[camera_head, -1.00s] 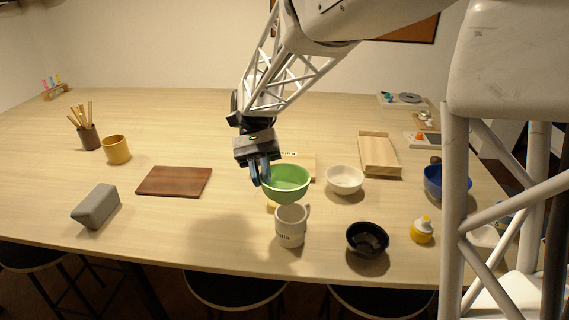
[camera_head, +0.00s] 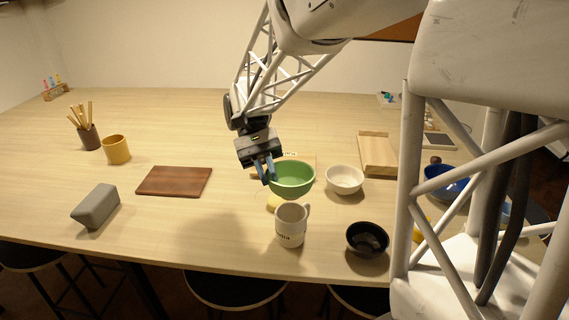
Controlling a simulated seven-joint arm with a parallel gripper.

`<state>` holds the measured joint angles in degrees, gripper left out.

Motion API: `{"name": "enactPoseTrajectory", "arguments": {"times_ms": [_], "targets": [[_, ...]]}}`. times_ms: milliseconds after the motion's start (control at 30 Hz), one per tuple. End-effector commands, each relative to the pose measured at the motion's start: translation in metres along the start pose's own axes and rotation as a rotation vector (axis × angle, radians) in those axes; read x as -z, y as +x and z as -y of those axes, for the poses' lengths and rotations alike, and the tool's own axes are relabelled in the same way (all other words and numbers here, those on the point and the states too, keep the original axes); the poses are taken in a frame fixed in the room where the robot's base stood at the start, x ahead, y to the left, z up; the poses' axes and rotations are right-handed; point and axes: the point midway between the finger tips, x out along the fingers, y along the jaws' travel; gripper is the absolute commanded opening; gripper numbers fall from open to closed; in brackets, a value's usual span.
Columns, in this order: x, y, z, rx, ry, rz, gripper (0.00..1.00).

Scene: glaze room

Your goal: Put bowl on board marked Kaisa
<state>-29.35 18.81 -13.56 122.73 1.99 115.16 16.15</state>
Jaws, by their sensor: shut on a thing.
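My gripper (camera_head: 267,172) is shut on the left rim of a green bowl (camera_head: 293,180), which is upright. The bowl overlaps a light wooden board (camera_head: 302,158) behind it and hides most of that board. A small pale label shows at the board's far edge, too small to read. I cannot tell whether the bowl touches the board or hangs above it. A dark brown board (camera_head: 174,181) lies to the left with no visible marking. Another light wooden board (camera_head: 378,155) lies to the right.
A white bowl (camera_head: 344,179), black bowl (camera_head: 367,238) and blue bowl (camera_head: 447,183) are to the right. A grey block (camera_head: 96,205) lies left; the table's centre-left is clear.

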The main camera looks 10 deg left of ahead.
Motion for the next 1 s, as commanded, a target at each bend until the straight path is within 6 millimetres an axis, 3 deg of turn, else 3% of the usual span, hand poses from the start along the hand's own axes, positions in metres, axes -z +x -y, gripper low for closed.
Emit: {"name": "enactPoseTrajectory", "arguments": {"times_ms": [1000], "targets": [[0.003,-0.005,-0.014,-0.148,-0.079,-0.043,0.00]]}}
